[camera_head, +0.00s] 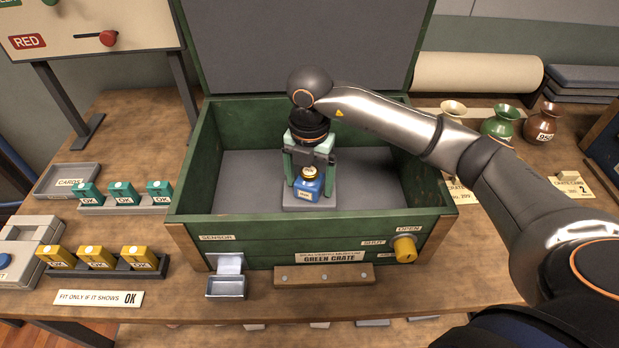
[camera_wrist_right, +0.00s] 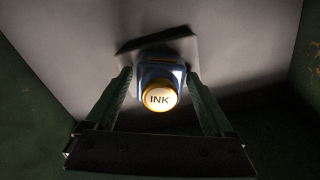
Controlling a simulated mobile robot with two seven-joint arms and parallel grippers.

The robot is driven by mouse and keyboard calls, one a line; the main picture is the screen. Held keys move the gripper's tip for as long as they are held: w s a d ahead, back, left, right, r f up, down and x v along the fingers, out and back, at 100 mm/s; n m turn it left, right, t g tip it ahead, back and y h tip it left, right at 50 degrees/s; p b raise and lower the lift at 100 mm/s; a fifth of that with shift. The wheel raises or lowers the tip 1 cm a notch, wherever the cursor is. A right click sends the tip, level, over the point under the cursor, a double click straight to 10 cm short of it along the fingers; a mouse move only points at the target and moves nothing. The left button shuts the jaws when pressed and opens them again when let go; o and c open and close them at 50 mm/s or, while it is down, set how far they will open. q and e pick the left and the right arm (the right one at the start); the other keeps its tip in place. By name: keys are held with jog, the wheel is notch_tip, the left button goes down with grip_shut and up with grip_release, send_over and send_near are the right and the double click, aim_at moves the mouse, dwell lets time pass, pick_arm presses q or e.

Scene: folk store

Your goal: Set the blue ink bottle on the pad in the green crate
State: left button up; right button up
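The blue ink bottle (camera_head: 307,188), with a gold-rimmed white cap marked INK, stands upright on the small grey pad (camera_head: 326,202) inside the green crate (camera_head: 200,165). In the right wrist view the bottle (camera_wrist_right: 160,92) is seen from above, over the pad (camera_wrist_right: 183,48). My right gripper (camera_head: 309,182) reaches down into the crate with one finger on each side of the bottle. The fingers look spread, with narrow gaps beside the bottle. In the wrist view the gripper (camera_wrist_right: 159,75) frames the cap. My left gripper is not in view.
The crate's lid (camera_head: 300,40) stands open behind. A yellow knob (camera_head: 404,249) sits on the front, near the OPEN and SHUT labels. Teal OK blocks (camera_head: 123,194) and yellow OK blocks (camera_head: 96,257) stand at left. Vases (camera_head: 501,123) stand at right. The crate floor around the pad is clear.

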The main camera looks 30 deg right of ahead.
aim_at(309, 171)
jog(key=shift+o, duration=0.3)
jog(key=shift+r, duration=0.45)
notch_tip(309, 171, up, 11)
jog(key=shift+f+p, duration=0.1)
jog(key=shift+p, duration=0.45)
jog(key=shift+r, duration=0.3)
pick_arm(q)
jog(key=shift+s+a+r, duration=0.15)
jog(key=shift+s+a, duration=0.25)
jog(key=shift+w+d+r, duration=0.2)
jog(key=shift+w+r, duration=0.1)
